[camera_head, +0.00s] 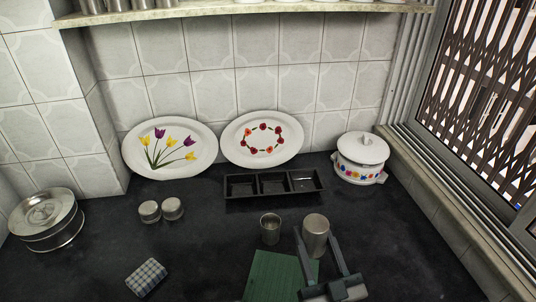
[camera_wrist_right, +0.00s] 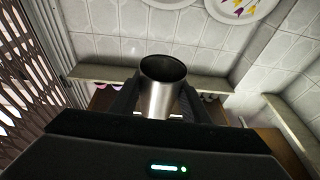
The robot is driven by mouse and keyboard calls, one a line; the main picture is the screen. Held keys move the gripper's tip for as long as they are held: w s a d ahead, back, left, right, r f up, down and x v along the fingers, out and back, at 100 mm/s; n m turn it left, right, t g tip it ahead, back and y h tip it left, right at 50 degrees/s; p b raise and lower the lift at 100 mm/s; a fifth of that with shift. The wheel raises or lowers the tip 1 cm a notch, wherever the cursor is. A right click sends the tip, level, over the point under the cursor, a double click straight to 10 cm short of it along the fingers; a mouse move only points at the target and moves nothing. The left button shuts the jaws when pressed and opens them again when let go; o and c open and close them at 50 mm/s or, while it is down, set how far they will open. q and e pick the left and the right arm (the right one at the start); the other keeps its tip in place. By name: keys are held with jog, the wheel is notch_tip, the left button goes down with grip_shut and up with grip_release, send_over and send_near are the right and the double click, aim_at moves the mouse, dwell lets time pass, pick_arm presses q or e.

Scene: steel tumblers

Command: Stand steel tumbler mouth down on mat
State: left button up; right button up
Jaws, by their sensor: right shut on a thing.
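The steel tumbler (camera_head: 316,232) is held between the fingers of my right gripper (camera_head: 322,256), which is shut on it. In the head view its closed base faces up. In the right wrist view, which is upside down, the tumbler (camera_wrist_right: 158,98) shows its dark open mouth, facing down toward the counter. The green mat (camera_head: 268,278) lies at the front of the counter. The tumbler is over or beside its back right corner; I cannot tell whether it touches. My left gripper is not in view.
A second steel tumbler (camera_head: 270,231) stands mouth up just behind the mat, close left of the held one. A black three-part tray (camera_head: 274,194), a white pot (camera_head: 360,160) and two plates stand behind. A checked cloth (camera_head: 146,277) lies left. The mat's visible surface is bare.

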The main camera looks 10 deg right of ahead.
jog(key=w+a+r+n+g+y, duration=0.2)
jog(key=w+a+r+n+y, duration=0.2)
jog(key=a+y, duration=0.3)
jog(key=w+a+r+n+g+y, duration=0.3)
jog(key=w+a+r+n+y, duration=0.1)
jog(key=a, duration=0.6)
notch_tip(320, 180, up, 2)
jog(key=w+y, duration=0.1)
jog(key=y, duration=0.1)
jog(key=shift+w+y, duration=0.15)
jog(key=shift+y, duration=0.25)
jog(key=shift+r, duration=0.1)
